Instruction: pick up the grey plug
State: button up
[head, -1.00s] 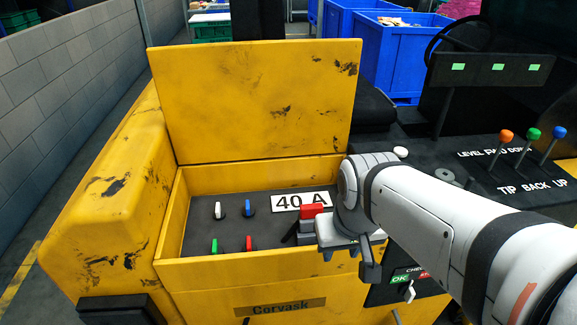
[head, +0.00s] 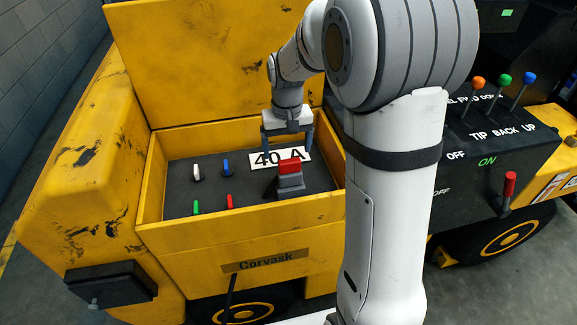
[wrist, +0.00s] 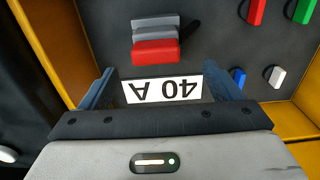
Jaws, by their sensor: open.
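The grey plug (head: 291,184) sits upright in the black-floored compartment, right of its middle, with a red block (head: 289,166) on or against it. In the wrist view the grey plug (wrist: 153,28) shows as stepped grey parts beyond the red block (wrist: 155,52), with a black lever-like piece at its side. My gripper (head: 288,148) points down behind the plug, above the 40 A label. In the wrist view my gripper (wrist: 161,82) has its fingers wide apart, with only the label (wrist: 163,90) visible between them. It is apart from the plug.
A control panel with coloured knobs (head: 503,79) is at right.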

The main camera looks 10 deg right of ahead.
aim_at(290, 169)
jog(key=shift+w+f, duration=0.25)
jog(key=shift+f, duration=0.15)
jog(key=f, duration=0.5)
jog(key=s+f, duration=0.1)
jog(key=f, duration=0.1)
jog(key=shift+d+f, duration=0.25)
jog(key=shift+f, duration=0.05)
jog(key=shift+s, duration=0.1)
jog(key=shift+c, duration=0.3)
jog(key=c, duration=1.3)
jog(key=shift+r, duration=0.1)
jog(key=shift+c, duration=0.5)
notch_tip(290, 169, up, 10)
